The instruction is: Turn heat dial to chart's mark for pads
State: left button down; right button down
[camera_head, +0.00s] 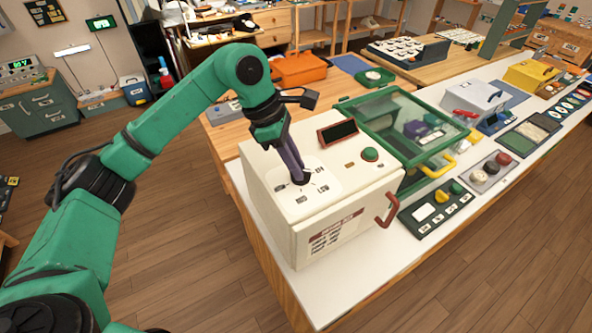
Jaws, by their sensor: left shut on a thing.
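A cream box-shaped machine (275,222) stands at the near left end of the white counter. The heat dial is on its top, ringed by small printed marks (320,188). My left gripper (301,178) points down over it and is shut on the dial, whose knob is mostly hidden by the fingers. The chart (337,230), with a dark red heading and several lines too small to read, is on the machine's front. A dark display (338,132) and a green button (370,154) are also on the top. My right gripper is not in view.
A red handle (388,211) sticks out from the machine's front. A green-framed glass case (415,115) stands close to its right. A control panel (437,209) with knobs lies on the counter. Wooden floor (180,250) is clear on the left.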

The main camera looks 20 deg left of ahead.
pick_arm(q)
jog(key=shift+w+r+m+g+b, duration=0.2)
jog(key=shift+m+g, duration=0.25)
jog(key=shift+m, duration=0.6)
jog(key=shift+w+f+m+g+b, duration=0.1)
jog(key=shift+m+g+b, duration=0.3)
jog(key=shift+m, duration=0.65)
jog(key=c, duration=0.8)
grip_release()
jog(key=shift+s, duration=0.1)
jog(key=shift+a+r, duration=0.2)
jog(key=shift+r, duration=0.2)
jog(key=p+v, duration=0.1)
jog(key=v, duration=1.2)
jog(key=shift+r, duration=0.4)
